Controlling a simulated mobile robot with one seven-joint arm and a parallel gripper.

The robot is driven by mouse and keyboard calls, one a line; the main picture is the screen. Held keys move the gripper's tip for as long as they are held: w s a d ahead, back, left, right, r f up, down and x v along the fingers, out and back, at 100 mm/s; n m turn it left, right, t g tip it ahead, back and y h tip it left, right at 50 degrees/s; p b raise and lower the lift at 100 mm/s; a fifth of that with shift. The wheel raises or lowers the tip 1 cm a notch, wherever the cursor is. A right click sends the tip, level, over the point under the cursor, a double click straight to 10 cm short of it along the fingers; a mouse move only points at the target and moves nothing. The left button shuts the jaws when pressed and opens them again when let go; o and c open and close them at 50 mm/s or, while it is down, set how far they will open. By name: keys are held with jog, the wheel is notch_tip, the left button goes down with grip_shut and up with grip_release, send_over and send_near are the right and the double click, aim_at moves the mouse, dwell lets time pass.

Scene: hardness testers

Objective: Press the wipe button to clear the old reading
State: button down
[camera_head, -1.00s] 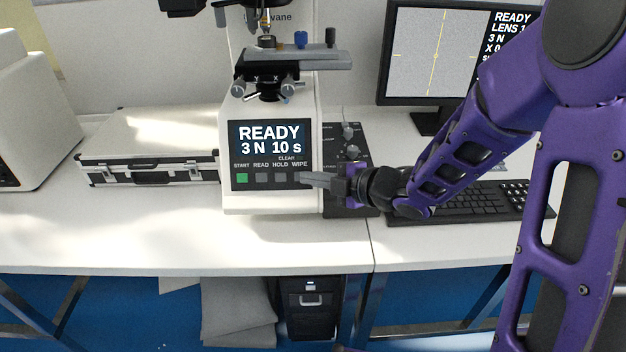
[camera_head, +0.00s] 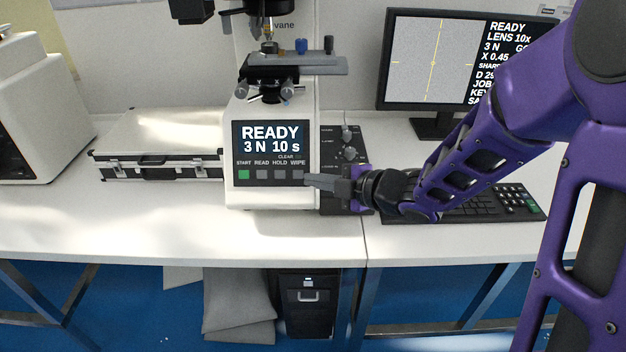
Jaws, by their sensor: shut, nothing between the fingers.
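The hardness tester (camera_head: 240,200) stands on the white bench, with a dark front panel. Its screen (camera_head: 271,137) reads READY, 3 N 10 s, with a small CLEAR label below. Under it is a row of buttons labelled START, READ, HOLD and WIPE. The START button (camera_head: 243,174) is green and the others are grey. The wipe button (camera_head: 297,174) is at the right end of the row, its face partly visible. My gripper (camera_head: 310,181) is shut and empty, its tip just right of and slightly below the wipe button. I cannot tell whether the tip touches it.
A dark control box with knobs (camera_head: 349,153) stands right of the tester, behind my gripper. A keyboard (camera_head: 500,205) and a monitor (camera_head: 432,60) are further right. A silver case (camera_head: 155,150) lies left. The bench front (camera_head: 180,235) is clear.

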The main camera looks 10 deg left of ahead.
jog(key=p+v, duration=0.1)
jog(key=v, duration=0.7)
jog(key=shift+w, duration=0.1)
